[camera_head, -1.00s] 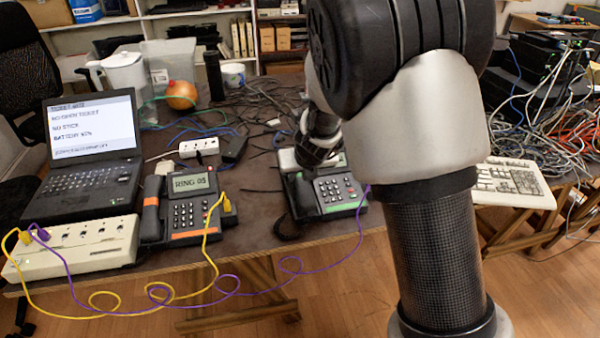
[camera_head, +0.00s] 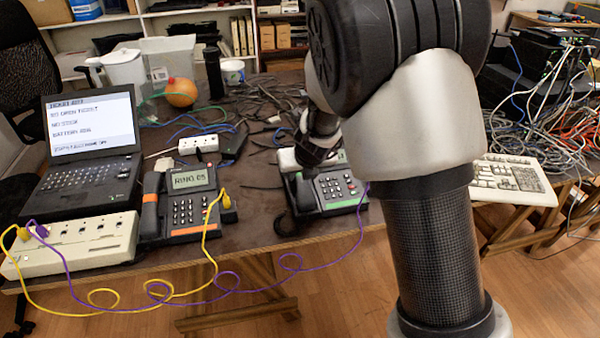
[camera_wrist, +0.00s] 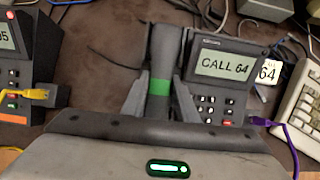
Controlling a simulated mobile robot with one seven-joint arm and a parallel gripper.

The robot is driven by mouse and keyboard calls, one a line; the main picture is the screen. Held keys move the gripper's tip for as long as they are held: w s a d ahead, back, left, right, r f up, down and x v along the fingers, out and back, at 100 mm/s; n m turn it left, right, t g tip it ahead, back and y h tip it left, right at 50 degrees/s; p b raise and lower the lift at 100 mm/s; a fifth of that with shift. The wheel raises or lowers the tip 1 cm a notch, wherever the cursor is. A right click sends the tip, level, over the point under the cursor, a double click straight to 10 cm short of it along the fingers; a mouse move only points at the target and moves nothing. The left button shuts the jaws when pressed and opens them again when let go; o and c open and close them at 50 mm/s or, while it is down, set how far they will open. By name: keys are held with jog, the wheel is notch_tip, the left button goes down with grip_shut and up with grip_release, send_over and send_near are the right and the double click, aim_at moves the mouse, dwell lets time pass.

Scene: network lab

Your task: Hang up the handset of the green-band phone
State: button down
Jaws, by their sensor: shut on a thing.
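The green-band phone (camera_head: 338,190) stands near the table's front edge. Its display reads CALL 64 in the wrist view (camera_wrist: 224,65). Its dark handset (camera_wrist: 160,60), with a green band (camera_wrist: 159,87) around it, lies along the phone's left side, over the cradle area. My gripper (camera_wrist: 158,103) is shut on the handset, one finger on each side near the band. In the head view, my gripper (camera_head: 312,160) comes down over the phone's left side and partly hides the handset (camera_head: 303,194). I cannot tell whether the handset touches the cradle.
An orange-band phone (camera_head: 187,205) showing RING 05 stands to the left, beside a laptop (camera_head: 90,150) and a beige box (camera_head: 75,245). Yellow and purple cables (camera_head: 262,283) hang at the front edge. A keyboard (camera_head: 512,180) and tangled cables lie right.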

jog(key=shift+f, duration=0.2)
jog(key=c, duration=1.3)
grip_release()
jog(key=shift+c, duration=0.2)
jog(key=shift+r, duration=0.1)
jog(key=p+v, duration=1)
jog(key=v, duration=0.7)
jog(key=shift+s, duration=0.1)
